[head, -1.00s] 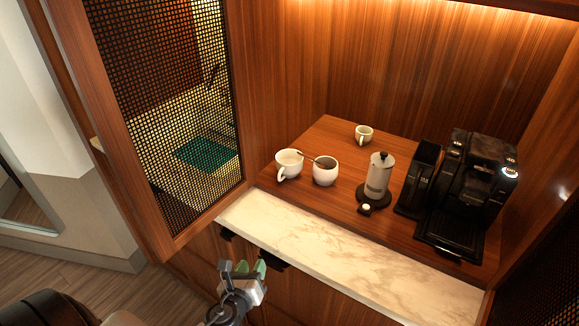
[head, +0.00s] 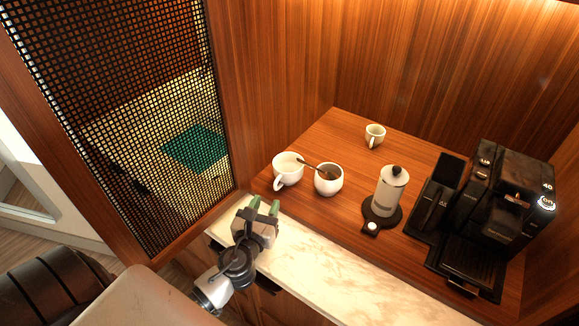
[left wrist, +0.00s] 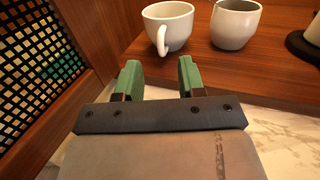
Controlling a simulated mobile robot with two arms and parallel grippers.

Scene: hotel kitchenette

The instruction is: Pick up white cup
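A white cup (head: 288,169) with a handle stands upright at the front left of the wooden counter. It also shows in the left wrist view (left wrist: 172,32), its handle toward me. Another, smaller white cup (head: 375,134) stands farther back on the counter. My left gripper (head: 264,206) is over the marble front strip, just in front of the nearer cup. In the left wrist view its two green fingers (left wrist: 160,76) are apart with nothing between them, and the cup is beyond them. My right gripper is not in view.
A white sugar pot (head: 328,180) with a spoon stands right beside the nearer cup. A French press (head: 386,193) and a black coffee machine (head: 497,213) stand to the right. A wood-framed mesh panel (head: 150,130) is close on the left.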

